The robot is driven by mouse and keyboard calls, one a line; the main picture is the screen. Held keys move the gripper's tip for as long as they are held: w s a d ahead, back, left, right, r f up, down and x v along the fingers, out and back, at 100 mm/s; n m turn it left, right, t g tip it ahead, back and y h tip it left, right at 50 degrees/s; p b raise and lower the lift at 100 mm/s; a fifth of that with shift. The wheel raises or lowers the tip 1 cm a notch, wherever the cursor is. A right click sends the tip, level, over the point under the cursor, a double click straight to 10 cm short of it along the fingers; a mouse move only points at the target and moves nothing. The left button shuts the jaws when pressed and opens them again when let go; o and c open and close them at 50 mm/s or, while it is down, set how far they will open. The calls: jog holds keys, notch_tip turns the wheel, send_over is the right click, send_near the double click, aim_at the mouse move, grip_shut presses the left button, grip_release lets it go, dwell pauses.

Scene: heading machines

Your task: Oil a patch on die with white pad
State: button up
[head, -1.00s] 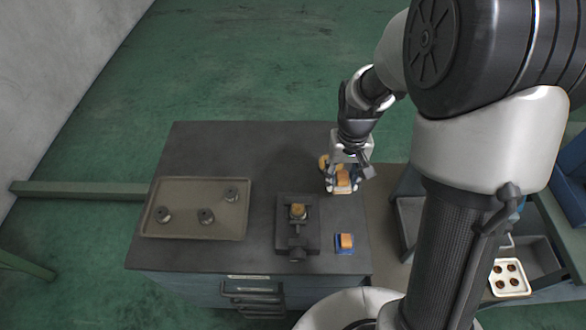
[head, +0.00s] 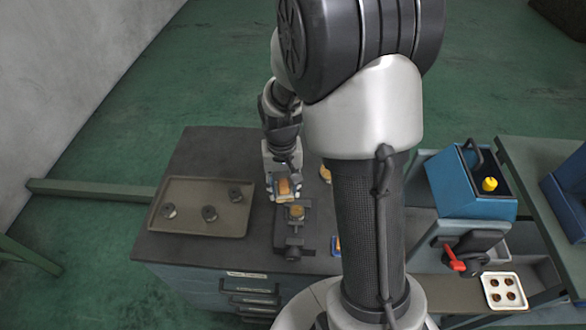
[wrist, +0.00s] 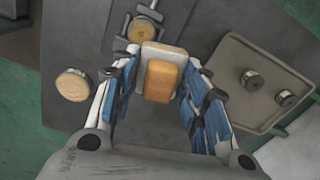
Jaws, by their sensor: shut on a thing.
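My gripper (head: 284,192) is shut on the white pad (wrist: 152,53), which has an orange-brown block as its handle. The pad also shows in the wrist view between the blue-lined fingers. The die, a round brass-coloured piece (head: 297,211), sits in a dark vise-like fixture (head: 293,238) on the dark bench top. In the wrist view the die (wrist: 143,28) lies just beyond the pad's far edge. The gripper is just behind the die in the head view, and the pad looks apart from it. The pad's underside is hidden.
A tray (head: 201,234) with 3 dark round parts lies left of the fixture. A round tan-topped piece (wrist: 72,85) stands beside the gripper. A blue pad (head: 336,246) is mostly hidden by my arm. A blue box (head: 470,200) and a white tray (head: 503,306) are at right.

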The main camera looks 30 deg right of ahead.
aim_at(297, 206)
jog(key=s+d+r+m+p, duration=0.1)
jog(key=d+r+m, duration=0.1)
jog(key=d, duration=0.2)
jog(key=f+b, duration=0.4)
jog(key=f, duration=0.1)
jog(key=f+b, duration=0.2)
jog(key=f, duration=0.1)
jog(key=shift+s+a+f, duration=0.1)
jog(key=shift+s+a, duration=0.1)
jog(key=shift+a, duration=0.05)
jog(key=shift+c, duration=0.3)
jog(key=s+a, duration=0.2)
jog(key=s, duration=0.1)
jog(key=shift+f, duration=0.1)
jog(key=shift+s+a, duration=0.25)
jog(key=shift+s, duration=0.05)
jog(key=shift+w, duration=0.2)
jog(key=w+d, duration=0.2)
jog(key=w, duration=0.1)
jog(key=shift+d, duration=0.1)
jog(key=shift+w+d+r+p, duration=0.2)
jog(key=shift+r+p, duration=0.05)
jog(key=shift+p, duration=0.15)
notch_tip(297, 206, up, 3)
jog(key=shift+s+a+r+p, duration=0.1)
jog(key=shift+r+p, duration=0.1)
jog(key=shift+p, duration=0.8)
jog(key=shift+r+p, duration=1.8)
jog(key=shift+r, duration=0.4)
